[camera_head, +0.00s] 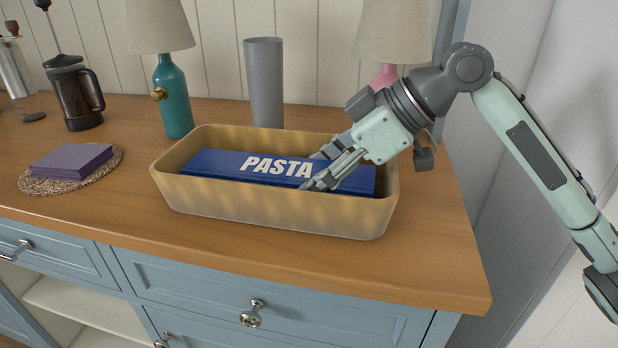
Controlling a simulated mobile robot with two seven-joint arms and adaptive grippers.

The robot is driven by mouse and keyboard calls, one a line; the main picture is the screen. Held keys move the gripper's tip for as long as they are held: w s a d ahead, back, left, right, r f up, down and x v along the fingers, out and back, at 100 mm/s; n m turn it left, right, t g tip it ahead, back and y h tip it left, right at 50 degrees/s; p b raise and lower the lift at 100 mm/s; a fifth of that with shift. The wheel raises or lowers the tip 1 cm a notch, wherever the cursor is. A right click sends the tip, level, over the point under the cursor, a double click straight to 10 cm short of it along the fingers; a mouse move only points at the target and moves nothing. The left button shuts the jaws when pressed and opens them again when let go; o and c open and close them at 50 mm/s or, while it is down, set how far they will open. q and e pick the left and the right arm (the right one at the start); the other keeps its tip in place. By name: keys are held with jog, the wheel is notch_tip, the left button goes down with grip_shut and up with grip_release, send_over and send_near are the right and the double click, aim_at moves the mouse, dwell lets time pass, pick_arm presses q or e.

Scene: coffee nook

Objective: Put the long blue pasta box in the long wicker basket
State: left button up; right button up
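The long blue pasta box (225,165), with white PASTA lettering, lies lengthwise inside the long wicker basket (270,212). Its lower part is hidden behind the basket's front wall. My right gripper (314,170) reaches in from the right, over the basket's right half. Its fingers are spread apart at the box, one toward the back edge and one toward the front edge. I cannot tell whether they press on it. My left gripper is not in view.
A teal lamp (173,97) and a grey cylinder (264,82) stand behind the basket. A pink lamp (386,75) is behind my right gripper. A purple block (72,161) on a round mat (40,186) and a French press (72,95) are left. The counter's front right is clear.

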jog(key=o, duration=1.6)
jog(key=v, duration=1.2)
